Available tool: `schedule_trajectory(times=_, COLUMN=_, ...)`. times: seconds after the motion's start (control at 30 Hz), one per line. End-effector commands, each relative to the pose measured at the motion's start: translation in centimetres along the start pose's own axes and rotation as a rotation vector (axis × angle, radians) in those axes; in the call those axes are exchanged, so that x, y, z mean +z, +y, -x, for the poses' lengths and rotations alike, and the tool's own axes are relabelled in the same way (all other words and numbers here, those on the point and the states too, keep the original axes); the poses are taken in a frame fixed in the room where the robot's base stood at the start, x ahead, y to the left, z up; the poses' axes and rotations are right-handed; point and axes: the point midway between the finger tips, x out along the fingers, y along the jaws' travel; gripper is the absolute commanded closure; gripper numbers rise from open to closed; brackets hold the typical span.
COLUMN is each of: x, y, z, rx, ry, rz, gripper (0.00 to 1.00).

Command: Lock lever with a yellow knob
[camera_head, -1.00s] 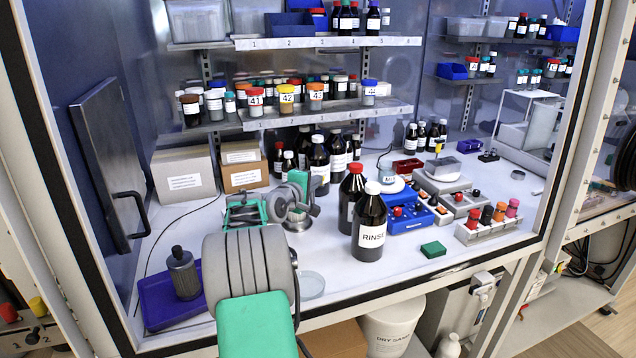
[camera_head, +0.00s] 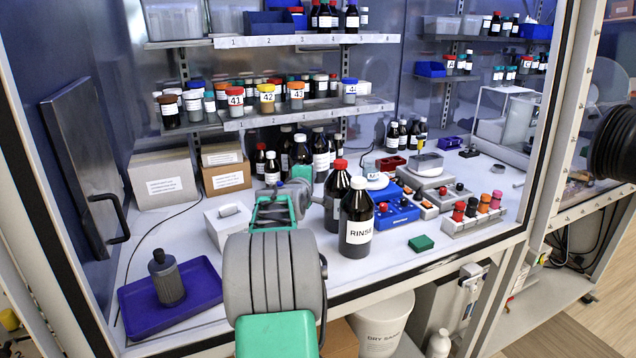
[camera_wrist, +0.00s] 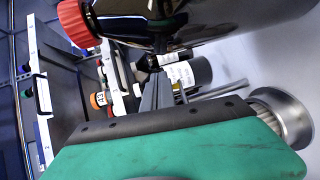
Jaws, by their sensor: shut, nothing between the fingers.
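The lever's yellow knob (camera_head: 421,143) stands up at the back of a grey device (camera_head: 425,172), on the right half of the bench. The knob is small, and the lever's exact position is hard to tell. My gripper shows in the wrist view (camera_wrist: 157,92) as dark fingers held together and empty, beyond its green body. In the head view my arm reaches over the bench left of the dark bottles, well left of the knob and apart from it. The fingertips are not clear there. The knob is not seen in the wrist view.
A RINSE bottle (camera_head: 357,222) and a red-capped bottle (camera_head: 336,190) stand between my arm and the device. The red cap (camera_wrist: 78,22) is close in the wrist view. A blue block (camera_head: 397,211) and a vial rack (camera_head: 474,219) stand in front of the device.

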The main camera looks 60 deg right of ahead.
Motion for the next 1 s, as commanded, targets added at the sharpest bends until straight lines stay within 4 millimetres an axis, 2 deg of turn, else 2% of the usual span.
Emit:
schedule_trajectory(times=0.2, x=-1.2, y=-0.3, z=-0.6, rx=-0.001, ry=0.018, rz=0.003, gripper=1.00)
schedule_trajectory(times=0.5, x=-1.0, y=0.0, z=-1.4, rx=-0.002, ry=0.016, rz=0.003, gripper=1.00)
schedule_trajectory(times=1.0, x=-0.9, y=0.2, z=-1.6, rx=-0.002, ry=0.014, rz=0.003, gripper=1.00)
